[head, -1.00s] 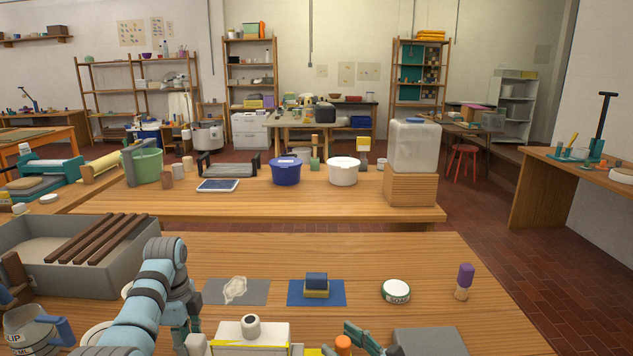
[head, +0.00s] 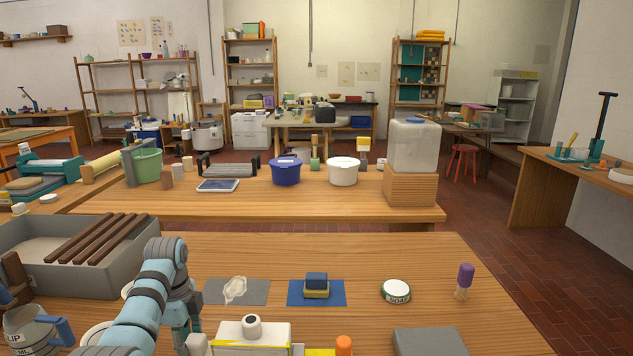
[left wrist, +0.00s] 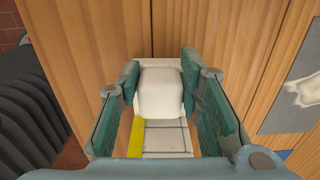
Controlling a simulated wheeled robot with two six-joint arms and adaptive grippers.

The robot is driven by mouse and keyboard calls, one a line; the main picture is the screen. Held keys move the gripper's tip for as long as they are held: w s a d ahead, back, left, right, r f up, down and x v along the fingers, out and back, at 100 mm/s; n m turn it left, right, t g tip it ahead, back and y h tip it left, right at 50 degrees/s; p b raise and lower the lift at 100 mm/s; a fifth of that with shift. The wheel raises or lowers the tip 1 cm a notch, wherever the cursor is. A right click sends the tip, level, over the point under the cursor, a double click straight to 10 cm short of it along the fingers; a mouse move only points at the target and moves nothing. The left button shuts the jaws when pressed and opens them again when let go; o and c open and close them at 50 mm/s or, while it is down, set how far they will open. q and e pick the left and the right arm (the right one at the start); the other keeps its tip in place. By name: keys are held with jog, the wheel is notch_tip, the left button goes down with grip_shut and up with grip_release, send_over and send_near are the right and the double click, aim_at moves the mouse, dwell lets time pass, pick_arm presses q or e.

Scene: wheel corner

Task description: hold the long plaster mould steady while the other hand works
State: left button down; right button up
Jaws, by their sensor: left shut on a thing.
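The plaster mould (head: 236,332) is a whitish block with yellow bands, at the near edge of the bench in the head view. A round white piece with a dark top sits on it. The mould's lower part is cut off by the frame. In the left wrist view a white end of the mould (left wrist: 160,92) lies between the fingers of my left gripper (left wrist: 161,80), which is shut on it from both sides. In the head view my left arm reaches down left of the mould. My right gripper is out of view.
An orange knob (head: 343,345) stands right of the mould. Behind are a grey sheet (head: 215,292), a blue mat (head: 335,298) with a sponge-like block (head: 316,281), a round tin (head: 396,291) and a purple-topped tool (head: 465,276). A grey tray (head: 100,283) is left.

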pick_arm(q)
jog(key=shift+d, duration=0.1)
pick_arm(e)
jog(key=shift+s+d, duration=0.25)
pick_arm(q)
jog(key=c, duration=1.4)
grip_release()
jog(key=shift+f, duration=0.1)
jog(key=o, duration=0.3)
jog(key=shift+w, duration=0.1)
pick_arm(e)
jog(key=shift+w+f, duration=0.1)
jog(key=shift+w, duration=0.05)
pick_arm(q)
jog(key=shift+o, duration=0.2)
